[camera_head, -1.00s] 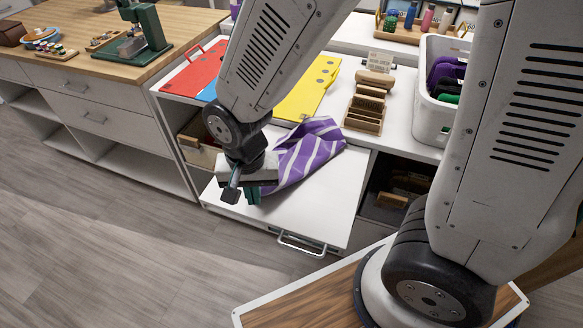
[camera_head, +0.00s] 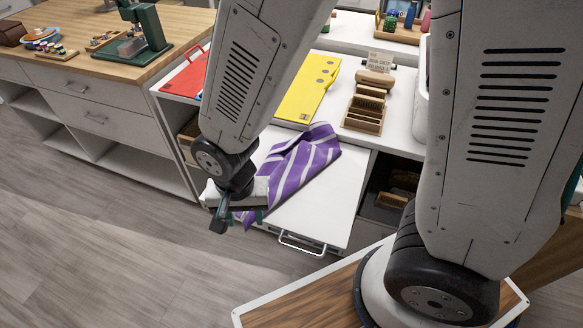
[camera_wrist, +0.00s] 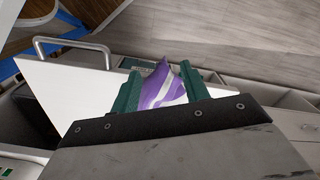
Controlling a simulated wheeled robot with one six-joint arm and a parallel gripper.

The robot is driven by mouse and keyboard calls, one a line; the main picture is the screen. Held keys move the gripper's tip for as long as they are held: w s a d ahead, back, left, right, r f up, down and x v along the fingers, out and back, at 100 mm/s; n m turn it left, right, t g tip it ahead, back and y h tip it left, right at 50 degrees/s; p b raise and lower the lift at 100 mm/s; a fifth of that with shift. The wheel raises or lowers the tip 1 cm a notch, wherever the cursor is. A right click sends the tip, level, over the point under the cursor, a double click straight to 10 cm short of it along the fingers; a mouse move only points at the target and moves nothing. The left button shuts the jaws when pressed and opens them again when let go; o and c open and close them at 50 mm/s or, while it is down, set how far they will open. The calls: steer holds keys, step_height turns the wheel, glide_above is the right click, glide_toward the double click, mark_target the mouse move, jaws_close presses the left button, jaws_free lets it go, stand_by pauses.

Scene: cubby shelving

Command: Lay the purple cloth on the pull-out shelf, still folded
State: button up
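The purple cloth (camera_head: 300,165) with white stripes lies slantwise over the white pull-out shelf (camera_head: 325,210). In the head view its far end rests near the shelf's back, and its near left end runs down to my gripper (camera_head: 238,218) at the shelf's front left. In the wrist view a corner of the cloth (camera_wrist: 163,88) stands up between the green fingers of my gripper (camera_wrist: 160,88), which look closed in on it. The cloth's underside and the fingertips in the head view are mostly hidden by my wrist.
The shelf's metal handle (camera_head: 302,243) sticks out at its front edge. On the counter behind are a yellow folder (camera_head: 308,88), a red folder (camera_head: 186,78) and a wooden sorter (camera_head: 366,108). The right part of the shelf is bare.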

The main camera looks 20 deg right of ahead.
steer(key=s+a+r+p, duration=0.1)
steer(key=s+a+r, duration=0.1)
steer(key=r, duration=0.8)
steer(key=shift+s+a, duration=0.15)
steer(key=shift+a, duration=0.55)
steer(key=shift+d, duration=0.1)
steer(key=c, duration=0.8)
steer(key=shift+w+d, duration=0.25)
steer(key=shift+w, duration=0.05)
jaws_close()
steer(key=w+d+f, duration=0.2)
steer(key=w+d, duration=0.5)
steer(key=d, duration=0.2)
steer(key=w+d+f, duration=0.2)
steer(key=w+d, duration=0.5)
steer(key=d, duration=0.2)
steer(key=w+d+f+b, duration=0.1)
steer(key=w+d, duration=0.7)
steer(key=d, duration=0.2)
steer(key=shift+w+f, duration=0.1)
steer(key=shift+f, duration=0.7)
